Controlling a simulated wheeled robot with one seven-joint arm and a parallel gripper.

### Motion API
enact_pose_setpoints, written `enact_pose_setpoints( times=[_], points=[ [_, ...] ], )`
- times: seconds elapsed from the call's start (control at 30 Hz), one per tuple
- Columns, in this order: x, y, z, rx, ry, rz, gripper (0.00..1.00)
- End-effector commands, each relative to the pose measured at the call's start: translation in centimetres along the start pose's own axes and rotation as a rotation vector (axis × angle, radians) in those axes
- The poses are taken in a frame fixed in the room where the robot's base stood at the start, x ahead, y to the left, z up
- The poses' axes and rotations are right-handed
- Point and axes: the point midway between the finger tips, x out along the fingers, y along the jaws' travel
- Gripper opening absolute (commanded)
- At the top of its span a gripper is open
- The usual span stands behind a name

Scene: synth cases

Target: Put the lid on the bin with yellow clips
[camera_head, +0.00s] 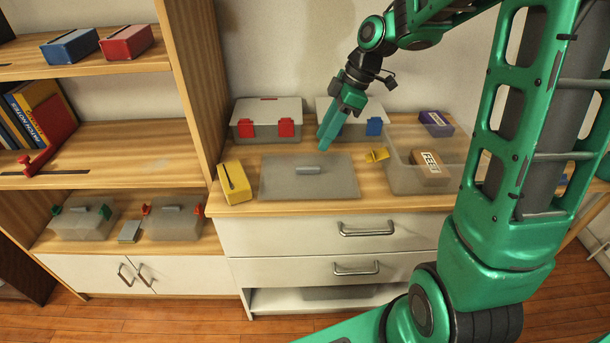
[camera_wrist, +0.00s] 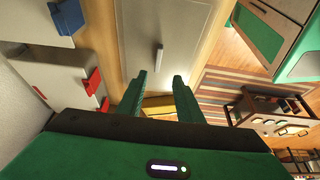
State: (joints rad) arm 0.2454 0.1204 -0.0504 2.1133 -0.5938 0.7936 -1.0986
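The bin with yellow clips (camera_head: 408,181) is a clear, open box at the right of the cabinet top. One yellow clip (camera_head: 377,156) sticks out at its left; a brown labelled box (camera_head: 430,166) is inside. A flat grey lid (camera_head: 280,181) with a raised grey handle (camera_head: 308,170) lies on the cabinet top, left of the bin. In the wrist view the lid (camera_wrist: 186,25) and its handle (camera_wrist: 159,57) lie beyond my fingertips. My gripper (camera_head: 326,142) is above the lid's back edge, open and empty; its fingers show apart in the wrist view (camera_wrist: 160,76).
A lidded bin with red clips (camera_head: 266,113) and one with blue clips (camera_head: 340,104) stand behind the lid. A yellow box (camera_head: 235,182) is at its left. A purple box (camera_head: 436,122) is at the bin's back. A wooden shelf side (camera_head: 200,80) rises at left.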

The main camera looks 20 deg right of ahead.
Motion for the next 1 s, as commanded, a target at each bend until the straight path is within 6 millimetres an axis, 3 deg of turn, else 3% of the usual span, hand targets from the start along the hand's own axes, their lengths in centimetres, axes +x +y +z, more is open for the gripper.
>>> enact_pose_setpoints(
  times=[0.3, 0.53, 0.8, 1.0],
  points=[
    [4.5, -0.1, -0.1, -0.005, 0.001, -0.005, 0.33],
    [5.9, 0.1, 0.0, -0.004, -0.001, -0.003, 0.33],
    [9.5, 0.5, 0.3, -0.004, -0.001, -0.005, 0.33],
    [10.4, 0.6, 0.2, -0.004, -0.001, -0.002, 0.33]
  ],
)
